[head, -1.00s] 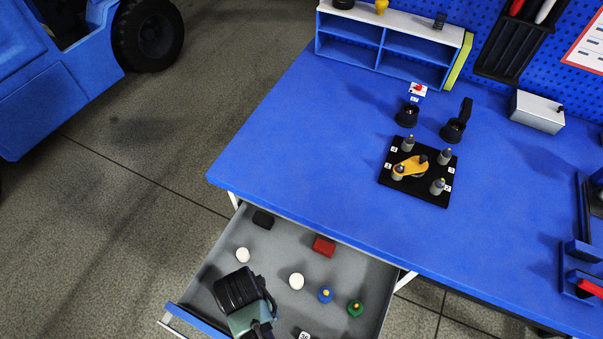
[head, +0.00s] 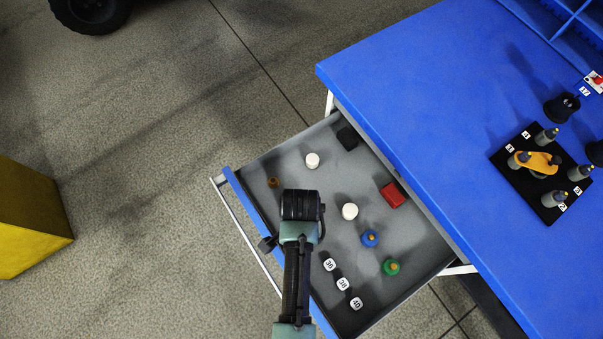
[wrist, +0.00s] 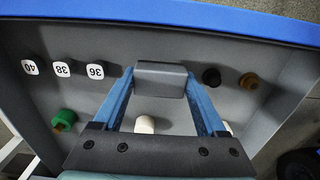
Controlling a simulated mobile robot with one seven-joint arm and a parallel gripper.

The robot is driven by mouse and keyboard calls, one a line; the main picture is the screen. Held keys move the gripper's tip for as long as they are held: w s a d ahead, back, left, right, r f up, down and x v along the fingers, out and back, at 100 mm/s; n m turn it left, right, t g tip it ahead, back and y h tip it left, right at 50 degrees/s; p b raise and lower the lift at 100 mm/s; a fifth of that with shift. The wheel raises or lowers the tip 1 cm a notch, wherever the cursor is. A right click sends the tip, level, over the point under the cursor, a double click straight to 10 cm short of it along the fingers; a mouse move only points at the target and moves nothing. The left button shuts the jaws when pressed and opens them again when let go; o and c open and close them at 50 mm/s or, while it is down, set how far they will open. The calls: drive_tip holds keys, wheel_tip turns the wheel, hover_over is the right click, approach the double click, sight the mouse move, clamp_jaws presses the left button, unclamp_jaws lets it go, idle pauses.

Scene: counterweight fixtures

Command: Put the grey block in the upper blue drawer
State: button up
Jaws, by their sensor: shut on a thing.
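The grey block (wrist: 160,84) sits between the blue fingers of my gripper (wrist: 161,72) in the wrist view, and the fingers are shut on its sides. In the head view my wrist (head: 300,206) is over the open blue-fronted drawer (head: 247,204) and hides the block and fingers. The drawer has a grey inside and is pulled out from under the blue bench. Its blue front edge also crosses the top of the wrist view (wrist: 200,12). I cannot tell how high the block is above the drawer floor.
The drawer holds a black block (head: 347,138), a red block (head: 393,194), white pieces (head: 349,211), a blue piece (head: 369,238), a green piece (head: 391,267), a brown piece (head: 273,182) and numbered tags (head: 342,283). A black fixture plate (head: 543,205) is on the bench (head: 430,110).

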drive_tip(key=shift+f+b, duration=0.45)
drive_tip(key=shift+f, duration=1.45)
drive_tip(key=shift+f, duration=0.15)
drive_tip(key=o, duration=1.4)
